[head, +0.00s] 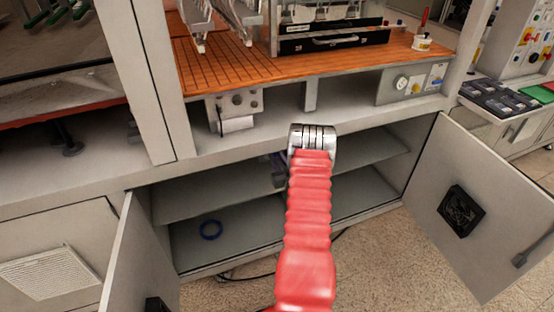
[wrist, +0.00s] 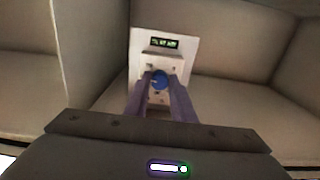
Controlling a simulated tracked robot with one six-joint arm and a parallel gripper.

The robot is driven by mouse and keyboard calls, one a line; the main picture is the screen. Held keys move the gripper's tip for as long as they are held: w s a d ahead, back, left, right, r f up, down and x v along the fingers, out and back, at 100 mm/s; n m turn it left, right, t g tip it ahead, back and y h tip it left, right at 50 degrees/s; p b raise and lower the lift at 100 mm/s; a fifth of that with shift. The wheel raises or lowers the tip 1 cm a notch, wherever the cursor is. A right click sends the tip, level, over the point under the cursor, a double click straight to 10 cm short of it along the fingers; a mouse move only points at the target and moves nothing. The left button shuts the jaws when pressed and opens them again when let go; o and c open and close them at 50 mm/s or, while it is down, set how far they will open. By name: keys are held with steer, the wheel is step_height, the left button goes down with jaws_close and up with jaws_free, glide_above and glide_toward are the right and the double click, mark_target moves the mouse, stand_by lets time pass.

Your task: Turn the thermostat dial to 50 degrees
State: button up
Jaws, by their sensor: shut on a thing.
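The thermostat (wrist: 174,62) is a pale panel on the back wall inside the open cabinet, with a small dark display with green characters (wrist: 162,43) near its top. The characters are too small to read. Its blue dial (wrist: 159,80) sits below the display. In the wrist view my gripper (wrist: 160,78) has its two purple-grey fingers on either side of the dial, shut on it. In the head view my red-sleeved arm reaches into the cabinet and hides the thermostat and most of the gripper.
Two cabinet doors stand open, the left door (head: 135,255) and the right door (head: 480,215). A shelf (head: 210,190) crosses the cabinet. An orange slotted worktop (head: 230,72) is above.

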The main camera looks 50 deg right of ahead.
steer(key=shift+n, duration=0.3)
jaws_close()
steer(key=shift+n, duration=0.7)
steer(key=o, duration=1)
jaws_free()
steer(key=v, duration=1.3)
steer(key=shift+s+a+f, duration=0.1)
steer(key=shift+s+a, duration=0.1)
steer(key=shift+s, duration=0.1)
